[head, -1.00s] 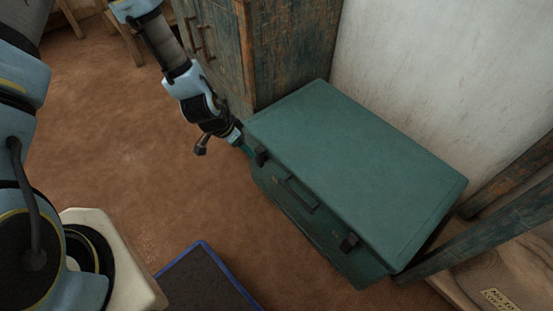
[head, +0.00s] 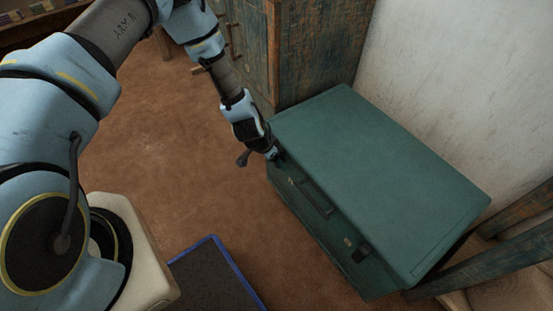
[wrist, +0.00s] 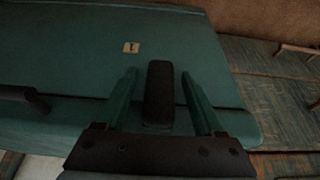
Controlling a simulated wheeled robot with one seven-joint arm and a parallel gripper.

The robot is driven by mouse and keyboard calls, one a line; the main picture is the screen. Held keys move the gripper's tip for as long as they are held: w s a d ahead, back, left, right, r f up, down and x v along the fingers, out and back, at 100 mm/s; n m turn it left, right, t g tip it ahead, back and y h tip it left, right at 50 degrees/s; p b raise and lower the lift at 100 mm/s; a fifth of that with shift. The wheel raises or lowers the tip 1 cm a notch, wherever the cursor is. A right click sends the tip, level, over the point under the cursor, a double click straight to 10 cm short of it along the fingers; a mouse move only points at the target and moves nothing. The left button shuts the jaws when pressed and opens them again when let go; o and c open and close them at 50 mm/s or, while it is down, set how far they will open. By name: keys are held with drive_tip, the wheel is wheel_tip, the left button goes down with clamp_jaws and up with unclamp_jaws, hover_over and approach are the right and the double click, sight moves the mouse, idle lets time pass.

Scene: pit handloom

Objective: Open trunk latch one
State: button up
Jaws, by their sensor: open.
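The green trunk (head: 380,180) stands on the floor with its lid down. A black latch (wrist: 158,95) on its front shows in the wrist view, between my two fingers. My gripper (wrist: 160,76) is open around this latch, a finger on each side; I cannot tell whether they touch it. In the head view, my gripper (head: 275,154) is at the trunk's front left corner and hides this latch. A second black latch (head: 361,254) is towards the right end of the front. The dark handle (head: 312,200) is between them, and also shows in the wrist view (wrist: 25,97).
A small pale plate (wrist: 131,47) is on the trunk front beside the latch. A worn wooden cabinet (head: 310,55) stands close behind the trunk's left end, and a white wall (head: 440,70) behind it. A blue-edged dark mat (head: 215,280) lies in front. The floor at left is open.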

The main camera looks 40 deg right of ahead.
drive_tip(key=shift+c, duration=0.2)
clamp_jaws()
idle(0.3)
